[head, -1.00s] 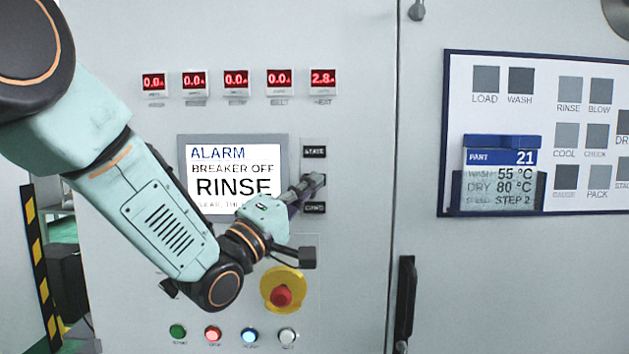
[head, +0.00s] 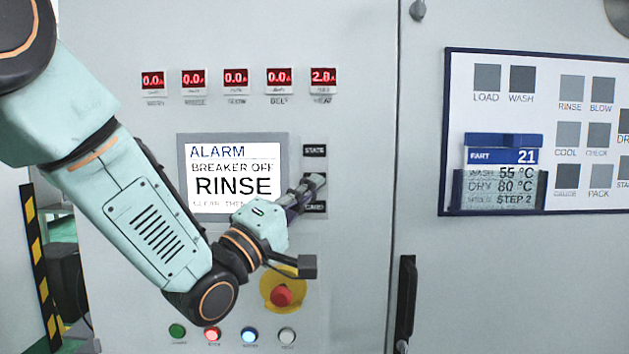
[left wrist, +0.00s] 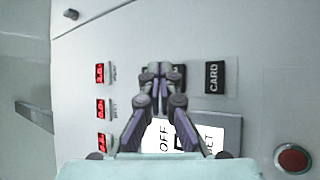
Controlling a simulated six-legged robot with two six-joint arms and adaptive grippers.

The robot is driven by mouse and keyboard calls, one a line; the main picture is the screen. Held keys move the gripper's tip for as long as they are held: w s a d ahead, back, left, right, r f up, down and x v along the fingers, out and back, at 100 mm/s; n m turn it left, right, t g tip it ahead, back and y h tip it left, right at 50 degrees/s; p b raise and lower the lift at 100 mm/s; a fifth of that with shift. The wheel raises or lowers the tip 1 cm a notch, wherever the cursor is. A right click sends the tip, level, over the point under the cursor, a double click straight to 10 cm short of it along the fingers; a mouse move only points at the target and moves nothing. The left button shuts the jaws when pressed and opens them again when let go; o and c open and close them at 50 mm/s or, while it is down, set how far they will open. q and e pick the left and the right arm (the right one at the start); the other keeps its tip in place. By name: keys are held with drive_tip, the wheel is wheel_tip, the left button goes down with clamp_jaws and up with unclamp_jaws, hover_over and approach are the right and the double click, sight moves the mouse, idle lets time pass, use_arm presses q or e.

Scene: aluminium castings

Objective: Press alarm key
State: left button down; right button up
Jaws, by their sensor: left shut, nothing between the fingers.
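The cabinet screen (head: 232,168) reads ALARM, BREAKER OFF, RINSE. Right of it is a column of dark keys, with the STATE key (head: 314,151) on top and the CARD key (head: 315,207) at the bottom. The middle key is covered by my left gripper (head: 316,182) in the head view, so its label is hidden. My left gripper is shut and empty, its tips at the middle key's place. In the left wrist view its closed fingertips (left wrist: 157,70) overlap dark key surfaces beside the CARD key (left wrist: 214,77). I cannot tell whether they touch. My right gripper is out of view.
A red emergency stop (head: 282,295) on a yellow base sits below the gripper. Several round buttons (head: 213,334) line the bottom. Red number displays (head: 236,78) run above the screen. A door handle (head: 405,300) and a board (head: 497,60) are to the right.

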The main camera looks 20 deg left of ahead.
use_arm(q)
drive_tip(key=shift+s+d, duration=0.25)
drive_tip(key=shift+s, duration=0.65)
drive_tip(key=shift+s+d, duration=0.25)
drive_tip(key=shift+s, duration=0.6)
